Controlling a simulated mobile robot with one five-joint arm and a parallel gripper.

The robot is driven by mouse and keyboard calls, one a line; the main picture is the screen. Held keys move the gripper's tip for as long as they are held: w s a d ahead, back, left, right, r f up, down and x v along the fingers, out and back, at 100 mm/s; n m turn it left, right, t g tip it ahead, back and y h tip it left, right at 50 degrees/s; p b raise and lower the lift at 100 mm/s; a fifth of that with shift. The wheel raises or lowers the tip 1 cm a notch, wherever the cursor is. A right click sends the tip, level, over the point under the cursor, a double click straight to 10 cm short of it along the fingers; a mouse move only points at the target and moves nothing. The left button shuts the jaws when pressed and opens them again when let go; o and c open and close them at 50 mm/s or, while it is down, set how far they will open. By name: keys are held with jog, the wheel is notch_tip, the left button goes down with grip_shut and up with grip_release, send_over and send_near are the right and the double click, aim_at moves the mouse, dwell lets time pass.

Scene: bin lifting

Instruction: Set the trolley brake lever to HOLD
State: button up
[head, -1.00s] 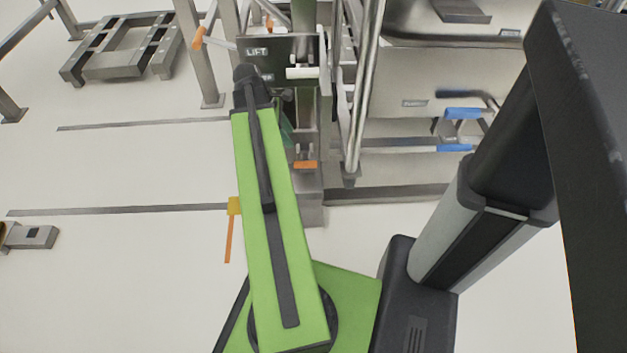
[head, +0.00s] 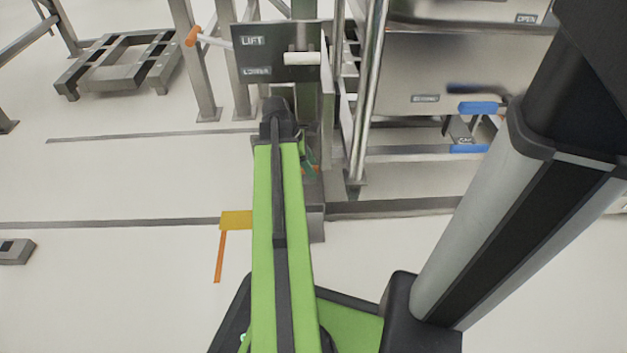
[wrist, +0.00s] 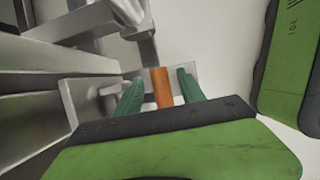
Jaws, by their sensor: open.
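An orange bar-shaped handle (wrist: 162,90) stands between the two green fingers of my gripper (wrist: 159,77) in the wrist view. The fingers are open, with a gap to the bar on each side. I take this bar for the brake lever; no HOLD label can be read. In the head view my gripper is mostly hidden behind my green arm, low beside the steel post. Only a bit of green finger (head: 309,158) shows there, and most of the orange handle is hidden.
A LIFT/LOWER panel (head: 276,58) with a white handle is above my arm. A yellow plate with an orange strip (head: 219,257) is left of my arm. A steel bin (head: 440,65) and blue-gripped handles (head: 478,108) are at right. Left floor is mostly open.

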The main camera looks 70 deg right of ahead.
jog(key=shift+b+x, duration=0.55)
jog(key=shift+x, duration=0.65)
grip_shut()
dwell(0.5)
jog(key=shift+w+d+r, duration=0.1)
jog(key=shift+d, duration=0.05)
